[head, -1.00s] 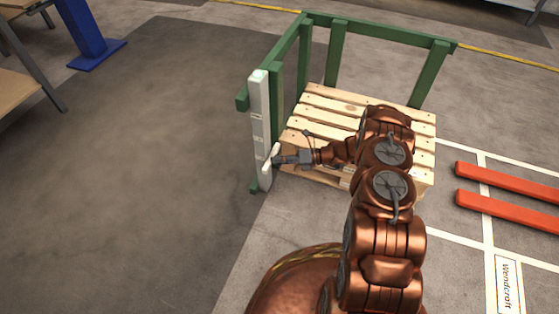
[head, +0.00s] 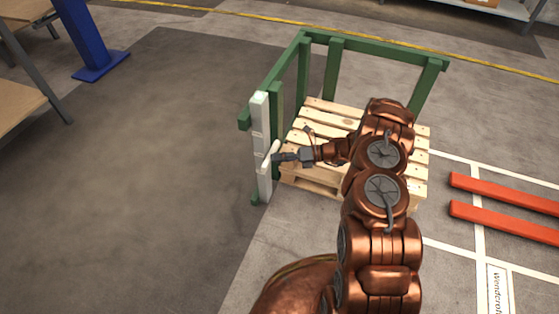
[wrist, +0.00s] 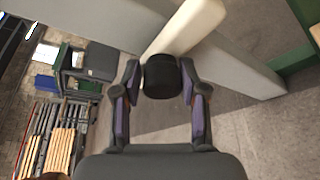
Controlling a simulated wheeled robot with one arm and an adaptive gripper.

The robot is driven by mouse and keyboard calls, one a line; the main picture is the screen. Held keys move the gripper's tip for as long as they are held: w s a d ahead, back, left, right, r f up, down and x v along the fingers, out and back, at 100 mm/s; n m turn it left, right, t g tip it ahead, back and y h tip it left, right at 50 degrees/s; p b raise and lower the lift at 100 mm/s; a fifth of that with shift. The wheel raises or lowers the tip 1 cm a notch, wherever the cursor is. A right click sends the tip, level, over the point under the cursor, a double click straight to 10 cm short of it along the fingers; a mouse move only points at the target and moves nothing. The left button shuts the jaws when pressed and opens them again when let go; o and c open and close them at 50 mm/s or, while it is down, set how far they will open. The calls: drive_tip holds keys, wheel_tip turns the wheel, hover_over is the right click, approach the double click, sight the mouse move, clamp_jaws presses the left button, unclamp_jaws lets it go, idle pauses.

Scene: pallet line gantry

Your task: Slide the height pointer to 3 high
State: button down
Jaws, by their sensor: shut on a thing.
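The height pointer (head: 269,157) is a pale slanted bar on the front of a white upright post (head: 261,118) at the left front corner of the green frame. My gripper (head: 281,157) is at the pointer from the right. In the wrist view my gripper (wrist: 161,78) is shut on the pointer's dark round knob (wrist: 162,77), with the pale pointer bar (wrist: 190,28) running up from it across the post (wrist: 232,62). The pointer sits around the lower middle of the post. Faint marks show on the post, but their numbers are too small to read.
A wooden pallet (head: 318,117) stands inside the green frame (head: 375,40), behind and beside my arm. Two orange-red forks (head: 505,190) lie at the right. A blue column (head: 85,40) stands at the upper left. The grey floor left of the post is clear.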

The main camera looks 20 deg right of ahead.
drive_tip(key=shift+w+r, duration=0.15)
drive_tip(key=shift+w, duration=0.05)
drive_tip(key=c, duration=0.7)
unclamp_jaws()
drive_tip(key=shift+s, duration=0.1)
drive_tip(key=v, duration=1.2)
